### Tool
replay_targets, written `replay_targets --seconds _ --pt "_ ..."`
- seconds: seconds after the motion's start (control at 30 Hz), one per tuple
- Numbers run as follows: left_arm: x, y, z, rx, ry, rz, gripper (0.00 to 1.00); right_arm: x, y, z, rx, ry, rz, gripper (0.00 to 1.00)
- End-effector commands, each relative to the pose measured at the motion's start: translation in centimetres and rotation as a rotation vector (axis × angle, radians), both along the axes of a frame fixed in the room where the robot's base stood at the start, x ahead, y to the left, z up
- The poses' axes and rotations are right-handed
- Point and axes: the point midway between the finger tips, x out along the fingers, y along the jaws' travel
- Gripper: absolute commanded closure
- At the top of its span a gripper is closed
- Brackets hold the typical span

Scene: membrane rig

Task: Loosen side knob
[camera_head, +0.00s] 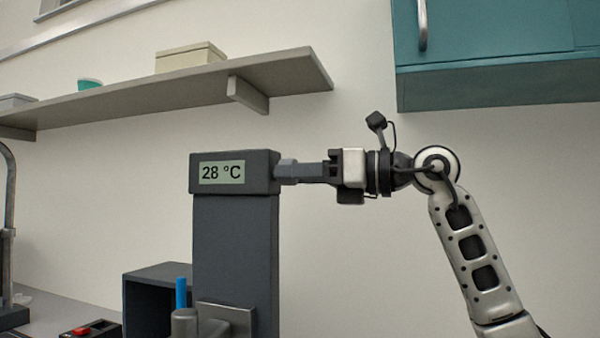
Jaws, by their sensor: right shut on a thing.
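The rig is a dark grey column (236,250) with a head box (234,186) on top, whose display (222,173) reads 28 °C. A grey side knob (286,172) sticks out from the right side of the head box. My right gripper (300,173) reaches in from the right, level with the head box, and its fingers are shut on the side knob, covering part of it. My left gripper is not in view.
A grey wall shelf (170,95) is above the rig, and a teal cabinet (495,60) hangs at upper right. A dark open box (150,300), a blue upright piece (181,292) and a red-topped switch (82,331) are low at left. The wall area right of the column is clear.

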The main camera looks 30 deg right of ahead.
Motion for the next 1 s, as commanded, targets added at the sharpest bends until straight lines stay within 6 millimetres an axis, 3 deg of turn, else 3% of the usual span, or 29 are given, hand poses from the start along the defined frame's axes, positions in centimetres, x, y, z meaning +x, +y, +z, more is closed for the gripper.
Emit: replay_targets --seconds 1.0 --pt "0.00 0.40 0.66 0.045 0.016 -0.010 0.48 0.22 -0.29 0.16 -0.692 -0.614 0.000 0.85"
